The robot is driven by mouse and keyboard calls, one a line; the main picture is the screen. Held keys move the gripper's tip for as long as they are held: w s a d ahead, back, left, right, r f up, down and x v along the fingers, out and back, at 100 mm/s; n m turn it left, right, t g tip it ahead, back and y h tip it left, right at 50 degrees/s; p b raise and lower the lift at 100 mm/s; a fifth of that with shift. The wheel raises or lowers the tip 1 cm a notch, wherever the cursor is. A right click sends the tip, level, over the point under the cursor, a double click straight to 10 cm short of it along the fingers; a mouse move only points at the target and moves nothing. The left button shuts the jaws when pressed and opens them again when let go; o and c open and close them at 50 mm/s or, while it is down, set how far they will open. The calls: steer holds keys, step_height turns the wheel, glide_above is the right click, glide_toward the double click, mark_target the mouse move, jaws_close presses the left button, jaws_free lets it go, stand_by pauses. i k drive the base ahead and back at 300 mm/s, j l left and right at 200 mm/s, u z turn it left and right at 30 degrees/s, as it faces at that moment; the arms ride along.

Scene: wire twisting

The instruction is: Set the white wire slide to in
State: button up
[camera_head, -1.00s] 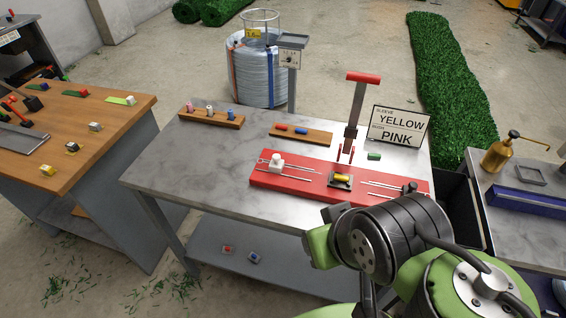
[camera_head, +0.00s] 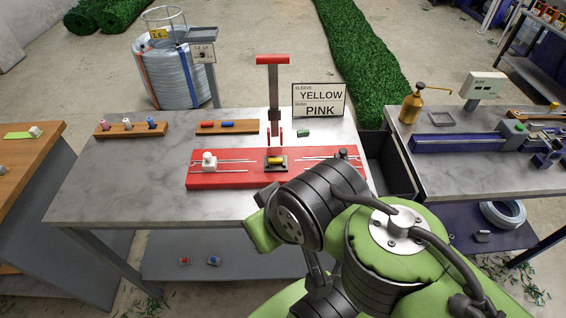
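The white wire slide (camera_head: 209,161) is a white block with a round knob at the left end of a red fixture (camera_head: 228,181) on the metal table. Thin wires run rightward from it towards a yellow sleeve (camera_head: 275,160) in a dark holder at the middle. More wires and a dark knob (camera_head: 343,154) are at the fixture's right end. A press with a red handle (camera_head: 272,60) stands upright behind the holder. My green and black arm is folded in the foreground and covers the fixture's right front corner. My gripper's fingers do not show.
A sign (camera_head: 319,101) reads YELLOW and PINK. Wooden racks hold colored spools (camera_head: 127,126) and red and blue sleeves (camera_head: 228,125). A green sleeve (camera_head: 303,133) lies near the press. The metal table (camera_head: 105,185) is bare at its left front. A second bench (camera_head: 450,172) stands right.

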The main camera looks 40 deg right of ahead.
mark_target(210, 164)
steer(key=i+j, duration=0.35)
steer(key=j, duration=0.15)
steer(key=i+j, duration=0.4)
steer(key=j, duration=0.1)
